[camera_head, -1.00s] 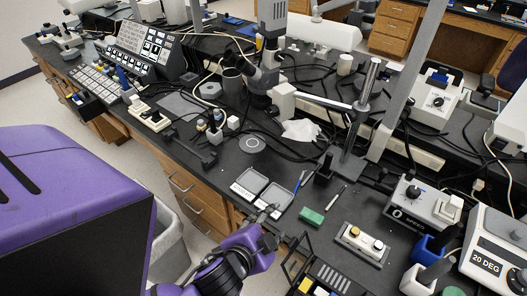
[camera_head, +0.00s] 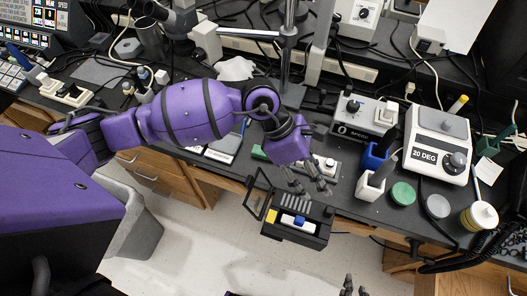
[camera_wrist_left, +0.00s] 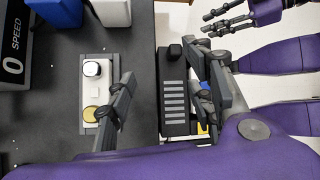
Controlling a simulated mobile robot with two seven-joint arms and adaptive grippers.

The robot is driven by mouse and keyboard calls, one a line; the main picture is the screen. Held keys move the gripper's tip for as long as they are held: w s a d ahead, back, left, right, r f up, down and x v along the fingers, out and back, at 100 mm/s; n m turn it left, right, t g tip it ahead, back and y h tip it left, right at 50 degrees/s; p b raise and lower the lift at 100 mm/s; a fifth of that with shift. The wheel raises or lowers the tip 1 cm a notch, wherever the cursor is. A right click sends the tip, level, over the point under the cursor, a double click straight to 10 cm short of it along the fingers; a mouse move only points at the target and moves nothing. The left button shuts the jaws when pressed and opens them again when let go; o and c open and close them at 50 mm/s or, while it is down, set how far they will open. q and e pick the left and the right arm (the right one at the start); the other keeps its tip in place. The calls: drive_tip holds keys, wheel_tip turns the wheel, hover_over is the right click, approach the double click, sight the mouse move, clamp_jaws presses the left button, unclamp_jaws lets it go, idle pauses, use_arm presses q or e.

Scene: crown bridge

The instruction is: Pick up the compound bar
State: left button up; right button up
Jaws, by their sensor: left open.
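A green block (camera_head: 258,152) lies on the black bench and may be the compound bar; my left arm partly covers it. My left gripper (camera_head: 308,180) is open and empty, above the bench's front edge, right of the green block. In the left wrist view its fingers (camera_wrist_left: 160,98) are spread, one over a small base with round knobs (camera_wrist_left: 94,92), the other over a black box (camera_wrist_left: 174,100). My right gripper (camera_head: 354,287) shows at the bottom edge, apart from everything, its fingers seemingly spread; it also shows in the left wrist view (camera_wrist_left: 225,20).
The black box, with grey slots, a yellow block (camera_head: 278,216) and a blue-and-white piece (camera_head: 298,221), is at the bench's front edge. Blue (camera_head: 374,158) and white (camera_head: 370,187) holders, round pots and a 20 DEG machine (camera_head: 438,145) stand to the right.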

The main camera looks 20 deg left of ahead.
use_arm(q)
drive_tip(key=w+a+y, duration=0.2)
drive_tip(key=a, duration=0.3)
drive_tip(key=w+a+m+t+y, duration=0.1)
drive_tip(key=w+a+y, duration=0.2)
drive_tip(key=a, duration=0.2)
drive_tip(key=w+a+y, duration=0.2)
drive_tip(key=w+a, duration=0.1)
drive_tip(key=a, duration=0.2)
drive_tip(key=shift+w+a+f+m+t, duration=0.15)
drive_tip(key=shift+f+m+t, duration=0.15)
drive_tip(key=shift+t, duration=0.1)
drive_tip(key=shift+a+f, duration=0.15)
drive_tip(key=shift+f, duration=0.05)
drive_tip(key=f, duration=0.7)
drive_tip(key=shift+w, duration=0.2)
clamp_jaws()
